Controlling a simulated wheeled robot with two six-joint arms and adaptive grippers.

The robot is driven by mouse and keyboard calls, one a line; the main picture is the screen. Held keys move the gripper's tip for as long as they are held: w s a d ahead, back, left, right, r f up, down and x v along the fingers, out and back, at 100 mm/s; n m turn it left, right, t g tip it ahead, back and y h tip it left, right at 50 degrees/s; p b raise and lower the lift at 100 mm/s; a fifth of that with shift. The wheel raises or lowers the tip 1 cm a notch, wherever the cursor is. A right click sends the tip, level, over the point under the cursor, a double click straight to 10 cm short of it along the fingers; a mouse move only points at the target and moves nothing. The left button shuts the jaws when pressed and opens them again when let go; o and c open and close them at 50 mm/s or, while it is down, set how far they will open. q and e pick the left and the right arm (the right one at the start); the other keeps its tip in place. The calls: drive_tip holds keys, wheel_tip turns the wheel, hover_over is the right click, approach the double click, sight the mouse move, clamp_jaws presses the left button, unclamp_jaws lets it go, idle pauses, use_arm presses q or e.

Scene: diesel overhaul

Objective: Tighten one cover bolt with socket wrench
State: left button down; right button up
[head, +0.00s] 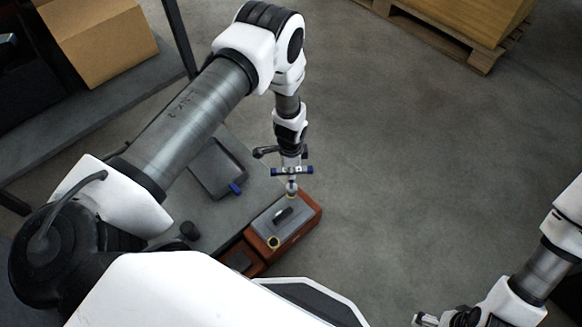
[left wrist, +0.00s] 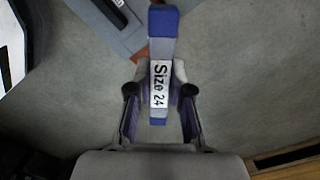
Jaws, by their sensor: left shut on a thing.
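My left gripper (head: 290,160) is shut on the socket wrench (head: 292,170), a T-shaped tool with a blue-ended crossbar. In the left wrist view the wrench (left wrist: 160,90) reads "Size 24" and sits between the two fingers. Its shaft points down in the head view, and its lower end is over the far corner of the grey cover (head: 269,223). I cannot tell whether it is seated on a bolt there. The cover lies on a red-brown block (head: 300,234) and has a black handle (head: 283,214). My right gripper (head: 428,320) is partly cut off at the bottom edge.
A dark grey tray (head: 214,165) with a blue item (head: 235,188) lies on the grey bench top left of the block. A small black cylinder (head: 190,231) stands nearby. A cardboard box (head: 98,42) is on a shelf at upper left. Open floor lies to the right.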

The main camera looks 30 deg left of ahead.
use_arm(q)
drive_tip(key=n, duration=0.4)
drive_tip(key=n+p, duration=0.1)
drive_tip(key=n, duration=0.2)
drive_tip(key=shift+s+n, duration=0.1)
drive_tip(key=shift+n, duration=0.3)
